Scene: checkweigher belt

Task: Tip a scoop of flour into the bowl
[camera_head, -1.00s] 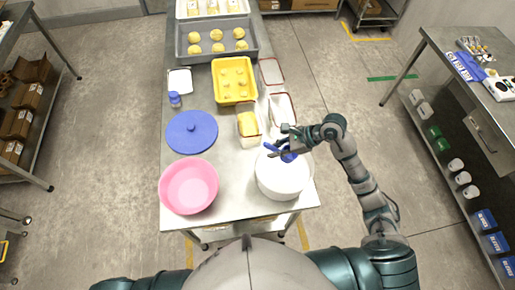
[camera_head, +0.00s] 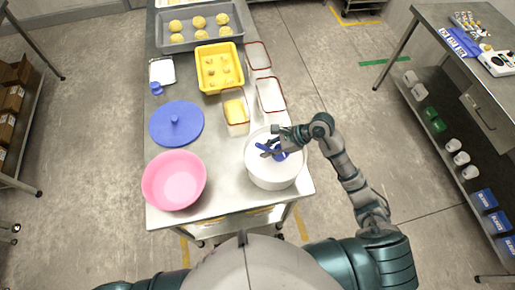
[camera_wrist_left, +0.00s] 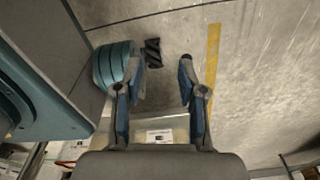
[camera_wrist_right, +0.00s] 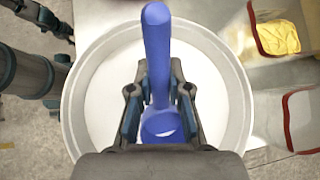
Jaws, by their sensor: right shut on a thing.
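A blue scoop (camera_wrist_right: 157,55) is held between the fingers of my right gripper (camera_wrist_right: 158,95), which is shut on it. The scoop is over or inside a round white tub (camera_head: 272,178) of white flour (camera_wrist_right: 100,92) at the front right of the table. The right gripper also shows in the head view (camera_head: 272,150). Whether the scoop holds flour is hard to tell. A pink bowl (camera_head: 174,181) stands left of the tub and looks empty. My left gripper (camera_wrist_left: 163,62) is open and empty above the floor.
A blue lid (camera_head: 176,124) lies behind the pink bowl. Behind the tub stand clear containers (camera_head: 270,95), one with yellow contents (camera_head: 236,112). A yellow tray (camera_head: 219,68) and a grey tray (camera_head: 199,30) of dough pieces are farther back. The table between bowl and tub is clear.

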